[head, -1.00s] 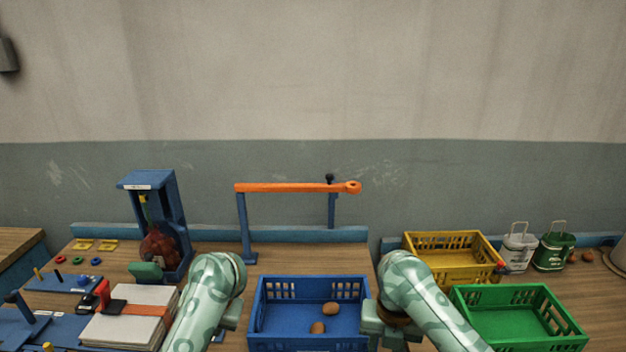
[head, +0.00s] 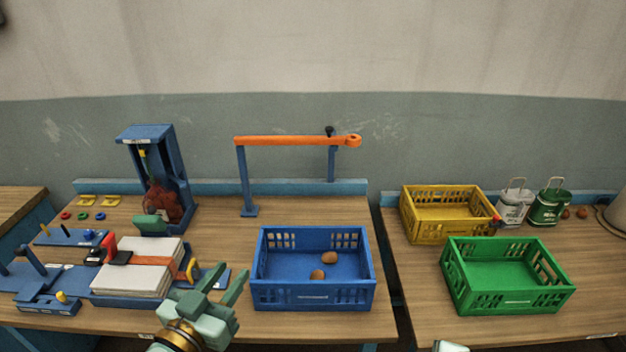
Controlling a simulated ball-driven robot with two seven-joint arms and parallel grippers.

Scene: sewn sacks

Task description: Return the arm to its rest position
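My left gripper (head: 222,287) is at the bottom of the head view, near the table's front edge. Its two fingers are spread apart with nothing between them. It is to the left of the blue crate (head: 312,296) and in front of the strapped white stack (head: 135,278), apart from the crate. Of my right arm, only a small pale piece shows at the bottom edge, right of centre; its gripper fingers do not show.
The blue crate holds two brown potato-like lumps (head: 329,258). A yellow crate (head: 440,230) and a green crate (head: 510,298) stand on the right table. An orange bar (head: 290,141) on blue posts and a blue frame with a red sack (head: 163,203) stand behind. Bare wood lies behind the blue crate.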

